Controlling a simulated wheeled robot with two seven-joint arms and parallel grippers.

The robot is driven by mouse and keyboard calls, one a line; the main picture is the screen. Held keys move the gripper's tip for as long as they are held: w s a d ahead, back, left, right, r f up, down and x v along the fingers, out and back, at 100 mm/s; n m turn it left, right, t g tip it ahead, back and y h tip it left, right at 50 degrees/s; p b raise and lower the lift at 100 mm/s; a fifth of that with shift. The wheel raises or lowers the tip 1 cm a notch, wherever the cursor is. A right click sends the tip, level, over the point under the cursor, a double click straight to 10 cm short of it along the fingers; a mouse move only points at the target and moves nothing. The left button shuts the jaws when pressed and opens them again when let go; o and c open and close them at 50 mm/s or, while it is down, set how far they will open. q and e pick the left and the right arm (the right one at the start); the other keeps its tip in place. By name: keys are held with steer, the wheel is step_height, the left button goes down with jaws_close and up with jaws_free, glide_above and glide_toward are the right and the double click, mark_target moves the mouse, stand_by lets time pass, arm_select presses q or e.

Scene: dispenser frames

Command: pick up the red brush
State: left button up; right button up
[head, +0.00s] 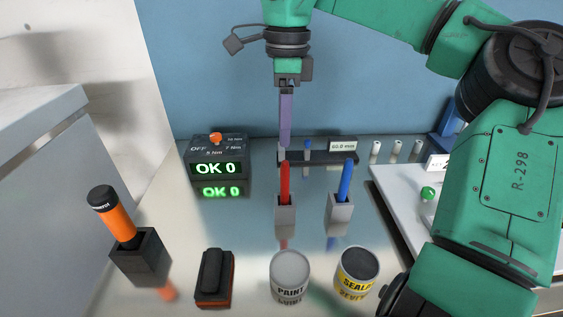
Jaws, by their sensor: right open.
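The red brush (284,181) stands upright in a small grey holder (285,210) near the middle of the shiny table. My right gripper (286,142) hangs pointing down just above the brush's top end in the picture. It is open and seen edge-on, and its fingers are not around the brush. The lower part of the brush is hidden inside the holder. My left gripper is out of view.
A blue brush (346,181) stands in a holder (340,207) to the right. Paint (290,270) and sealer (358,265) cans, a black-and-orange block (215,275) and an orange tool (117,220) are in front. A display box (219,160) stands back left.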

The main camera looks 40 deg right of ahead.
mark_target(286, 162)
steer(key=f, duration=0.2)
steer(key=s+f, duration=0.1)
steer(key=f, duration=0.4)
steer(key=shift+s+a, duration=0.2)
steer(key=shift+a, duration=0.2)
step_height(286, 162, down, 6)
steer(key=shift+f+p, duration=0.25)
steer(key=shift+p, duration=0.45)
steer(key=shift+w+d+f, duration=0.1)
steer(key=shift+f, duration=0.1)
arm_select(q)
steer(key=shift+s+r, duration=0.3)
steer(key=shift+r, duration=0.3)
arm_select(e)
jaws_close()
